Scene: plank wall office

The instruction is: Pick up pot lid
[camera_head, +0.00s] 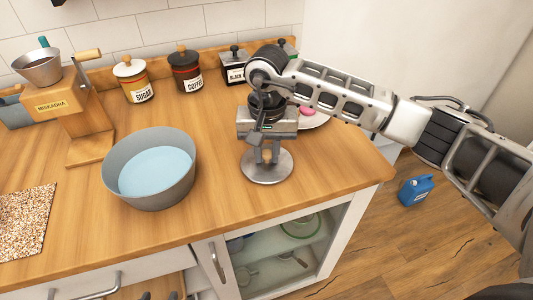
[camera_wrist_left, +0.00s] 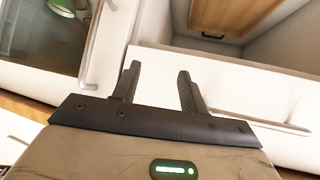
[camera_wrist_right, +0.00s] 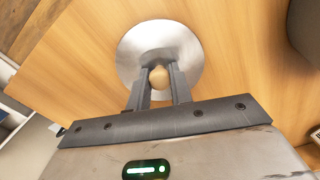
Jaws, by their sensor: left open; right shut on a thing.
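The pot lid (camera_head: 267,170) is a round silver disc with a small light knob, near the counter's front edge in the head view. It also fills the upper middle of the right wrist view (camera_wrist_right: 153,36). My right gripper (camera_head: 267,154) points down over the lid. Its fingers are shut on the knob (camera_wrist_right: 159,77), one on each side. The lid looks flat and at or very close to the wood; I cannot tell if there is a gap. My left gripper (camera_wrist_left: 157,82) is open and empty, in front of the white cabinet fronts in the left wrist view.
A grey-blue pot (camera_head: 118,176) stands left of the lid on the wooden counter (camera_head: 215,150). A coffee grinder (camera_head: 88,125), sugar jar (camera_head: 134,82) and coffee jar (camera_head: 187,72) stand behind. A plate (camera_head: 316,121) is partly hidden by my right arm. Bare wood separates pot and lid.

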